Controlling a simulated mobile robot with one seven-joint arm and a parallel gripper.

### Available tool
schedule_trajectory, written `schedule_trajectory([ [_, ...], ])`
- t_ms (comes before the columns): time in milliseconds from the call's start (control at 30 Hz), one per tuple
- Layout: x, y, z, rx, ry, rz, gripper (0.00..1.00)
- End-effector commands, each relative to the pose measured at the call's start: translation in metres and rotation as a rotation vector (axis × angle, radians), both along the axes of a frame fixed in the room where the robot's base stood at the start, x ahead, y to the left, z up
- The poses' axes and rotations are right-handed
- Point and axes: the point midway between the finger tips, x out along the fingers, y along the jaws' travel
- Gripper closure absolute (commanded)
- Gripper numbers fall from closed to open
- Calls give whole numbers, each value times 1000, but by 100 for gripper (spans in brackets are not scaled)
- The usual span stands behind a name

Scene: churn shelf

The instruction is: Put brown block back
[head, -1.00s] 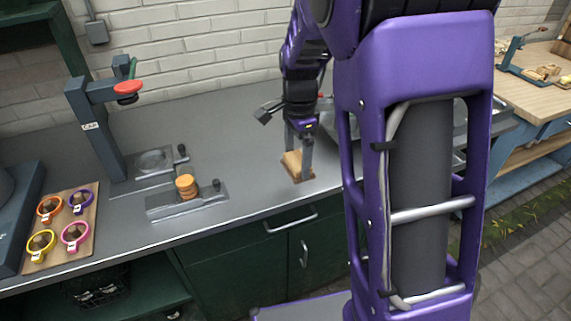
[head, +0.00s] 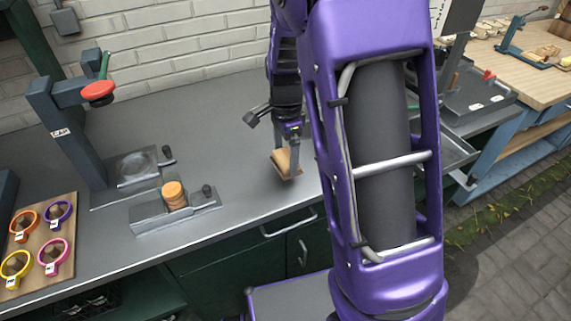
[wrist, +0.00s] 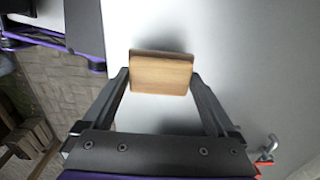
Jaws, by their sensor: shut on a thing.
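The brown block (wrist: 161,74) is a light wooden piece between my fingertips in the wrist view. It also shows in the head view (head: 283,163), near the front edge of the grey counter. My gripper (head: 287,160) points down and is shut on the block; in the wrist view both fingers (wrist: 161,80) touch its two sides. The block looks tilted in the head view. Whether its underside touches the counter I cannot tell. Part of the counter to the right is hidden behind my purple arm.
A dark blue press (head: 70,130) with a red knob stands at the left. In front is a metal fixture (head: 175,213) holding orange discs (head: 174,194). A wooden board (head: 62,262) carries several coloured rings. A wooden-topped bench (head: 530,75) is at right. Counter between fixture and gripper is clear.

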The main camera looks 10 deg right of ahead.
Motion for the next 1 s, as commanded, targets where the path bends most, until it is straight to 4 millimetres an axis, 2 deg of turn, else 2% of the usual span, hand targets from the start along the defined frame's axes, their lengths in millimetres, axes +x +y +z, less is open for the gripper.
schedule_trajectory([
  [200,-1,0,-31,0,4,0,59],
  [600,0,0,-38,0,1,1,59],
  [633,0,0,-37,0,0,1,4],
  [667,0,0,-37,0,0,1,0],
  [867,0,0,-36,0,0,1,0],
  [1000,0,0,-29,0,-2,1,0],
])
